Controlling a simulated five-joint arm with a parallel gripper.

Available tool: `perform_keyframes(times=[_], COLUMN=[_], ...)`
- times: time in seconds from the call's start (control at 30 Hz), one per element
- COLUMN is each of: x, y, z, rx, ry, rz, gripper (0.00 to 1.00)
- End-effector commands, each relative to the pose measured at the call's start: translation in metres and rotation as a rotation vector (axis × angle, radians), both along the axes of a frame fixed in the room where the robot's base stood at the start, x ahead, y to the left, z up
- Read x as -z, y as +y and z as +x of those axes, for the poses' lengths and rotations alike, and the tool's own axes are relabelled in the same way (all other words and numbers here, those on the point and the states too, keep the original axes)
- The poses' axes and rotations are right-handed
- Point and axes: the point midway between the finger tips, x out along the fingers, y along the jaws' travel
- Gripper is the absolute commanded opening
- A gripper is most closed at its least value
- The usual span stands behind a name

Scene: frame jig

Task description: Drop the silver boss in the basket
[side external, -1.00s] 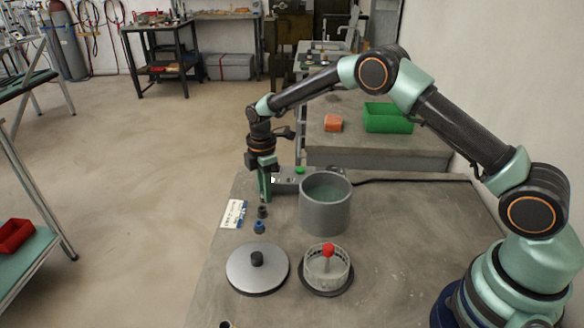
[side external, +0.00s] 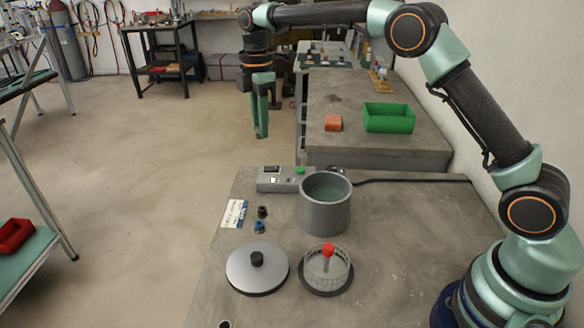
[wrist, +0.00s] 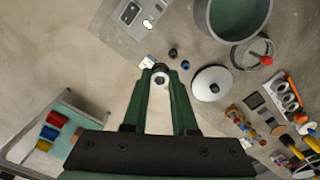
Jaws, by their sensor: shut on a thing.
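My gripper (side external: 261,134) is raised high above the far left side of the bench. In the wrist view my gripper (wrist: 160,82) is shut on a small round silver boss (wrist: 160,80) with a dark centre. The boss is too small to make out in the side view. The basket (side external: 342,270) is a round mesh basket with a red-knobbed post (side external: 328,250) and stands on a dark round base near the front of the bench. My gripper is apart from it, higher and farther back.
A grey pot (side external: 325,215) stands behind the basket, and a silver lid with a black knob (side external: 257,272) lies to its left. Black (side external: 262,212) and blue (side external: 259,227) small parts sit near a label. A control box (side external: 284,180) is at the back edge.

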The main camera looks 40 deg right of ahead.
Motion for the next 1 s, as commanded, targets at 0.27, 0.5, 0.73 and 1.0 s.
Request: perform_keyframes(times=[0.27,0.5,0.73,1.0], x=[-0.002,0.006,0.020,0.042], y=[0.011,0.021,0.026,0.025], z=[-0.030,-0.076,-0.128,-0.193], rx=[-0.088,-0.205,-0.318,-0.442], ry=[0.001,0.000,-0.002,-0.002], rz=[0.000,0.000,0.000,0.000], gripper=[0.00,0.00,0.00,0.00])
